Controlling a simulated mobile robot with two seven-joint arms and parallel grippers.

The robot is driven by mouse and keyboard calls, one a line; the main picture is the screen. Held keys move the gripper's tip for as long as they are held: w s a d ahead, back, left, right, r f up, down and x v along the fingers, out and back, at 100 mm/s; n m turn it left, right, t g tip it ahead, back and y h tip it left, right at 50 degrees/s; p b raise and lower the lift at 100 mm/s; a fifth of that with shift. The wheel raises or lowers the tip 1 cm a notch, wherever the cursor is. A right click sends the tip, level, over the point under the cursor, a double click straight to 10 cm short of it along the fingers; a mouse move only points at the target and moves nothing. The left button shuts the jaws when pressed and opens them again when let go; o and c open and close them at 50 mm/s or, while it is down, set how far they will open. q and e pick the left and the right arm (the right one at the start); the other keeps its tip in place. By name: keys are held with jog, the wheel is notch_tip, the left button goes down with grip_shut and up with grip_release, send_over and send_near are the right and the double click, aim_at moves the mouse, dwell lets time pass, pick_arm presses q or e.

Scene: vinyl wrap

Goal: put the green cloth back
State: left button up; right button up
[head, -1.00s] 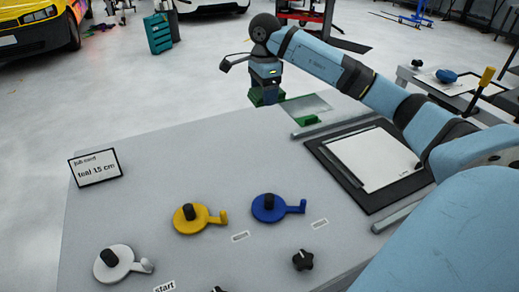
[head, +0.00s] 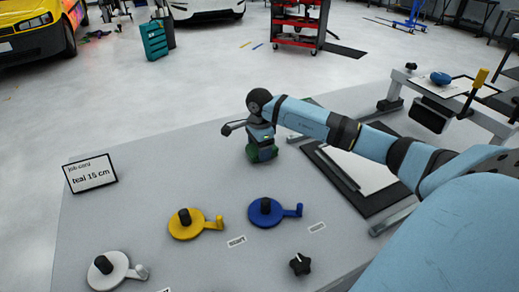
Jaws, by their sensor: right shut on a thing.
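My right arm reaches in from the right, and its gripper (head: 262,145) points down over the grey table, left of the dark-framed white sheet. It is shut on the green cloth (head: 261,155), a small dark green bundle at its lower end. The gripper hides part of the cloth, and I cannot tell whether the cloth touches the table. My left gripper is not in view.
Blue (head: 266,212), yellow (head: 188,223) and white (head: 108,269) crank-like pieces stand at the front of the table (head: 150,170). A job card (head: 90,174) reads "teal 15 cm". A black knob (head: 300,265) is near the front edge. The left part is mostly clear.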

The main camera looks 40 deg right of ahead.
jog(key=shift+f, duration=0.25)
jog(key=shift+f, duration=0.1)
jog(key=shift+f, duration=0.15)
jog(key=o, duration=0.9)
notch_tip(320, 180, up, 12)
jog(key=shift+r, duration=0.25)
